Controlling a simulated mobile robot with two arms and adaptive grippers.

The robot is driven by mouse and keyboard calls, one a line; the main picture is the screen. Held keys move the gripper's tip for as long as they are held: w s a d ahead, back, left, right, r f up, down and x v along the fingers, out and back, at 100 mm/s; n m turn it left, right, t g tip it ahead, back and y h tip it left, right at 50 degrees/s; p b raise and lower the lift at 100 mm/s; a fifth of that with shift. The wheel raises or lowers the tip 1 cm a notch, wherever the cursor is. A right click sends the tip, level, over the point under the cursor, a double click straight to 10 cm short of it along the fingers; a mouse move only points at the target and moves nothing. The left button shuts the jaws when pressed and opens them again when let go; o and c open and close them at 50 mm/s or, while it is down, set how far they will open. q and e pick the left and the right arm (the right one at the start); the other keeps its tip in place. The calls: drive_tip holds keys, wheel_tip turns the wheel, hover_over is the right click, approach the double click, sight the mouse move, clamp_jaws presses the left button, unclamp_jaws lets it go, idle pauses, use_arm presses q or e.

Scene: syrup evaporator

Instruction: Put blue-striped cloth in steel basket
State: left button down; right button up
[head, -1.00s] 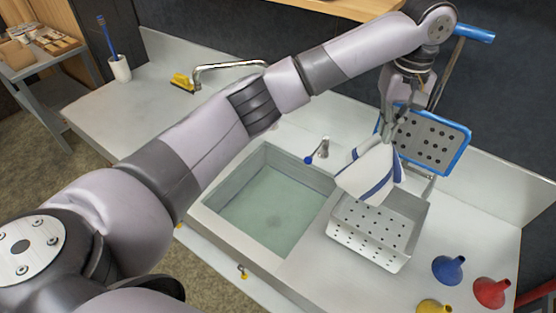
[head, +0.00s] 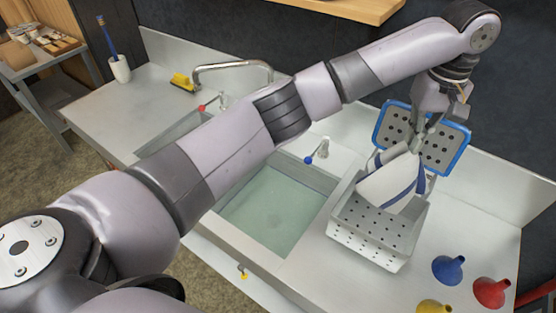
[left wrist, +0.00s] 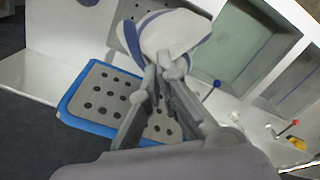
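The blue-striped cloth (head: 390,186) is white with blue bands and hangs from my left gripper (head: 413,146). In the left wrist view, my left gripper (left wrist: 165,66) is shut on the cloth (left wrist: 160,32), pinching its near edge. The steel basket (head: 368,246) is a perforated box on the counter, right of the water-filled basin. The cloth hangs over the basket's opening, its lower part appearing at or just inside the rim. Whether it touches the basket floor cannot be told. My right gripper is not in view.
A blue-rimmed perforated panel (head: 448,148) stands upright behind the basket. The basin (head: 265,215) lies to the left, with a blue-knobbed tap (head: 320,150) behind. Blue (head: 448,269), red (head: 492,292) and yellow (head: 434,307) funnels stand at front right.

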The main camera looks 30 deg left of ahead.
use_arm(q)
drive_tip(key=shift+a, duration=0.1)
idle(0.3)
drive_tip(key=shift+s+a, duration=0.25)
drive_tip(key=shift+s, duration=0.45)
drive_tip(key=shift+w+d+f+b, duration=0.2)
drive_tip(key=shift+f+b, duration=0.95)
drive_tip(key=shift+f, duration=4.1)
drive_tip(key=shift+w+f+b, duration=0.25)
drive_tip(key=shift+f+b, duration=0.85)
drive_tip(key=shift+f, duration=4.15)
drive_tip(key=shift+w+d+f+b, duration=0.2)
drive_tip(key=shift+f+b, duration=0.95)
drive_tip(key=shift+f, duration=4.1)
drive_tip(key=shift+a, duration=0.1)
drive_tip(key=c, duration=1.8)
unclamp_jaws()
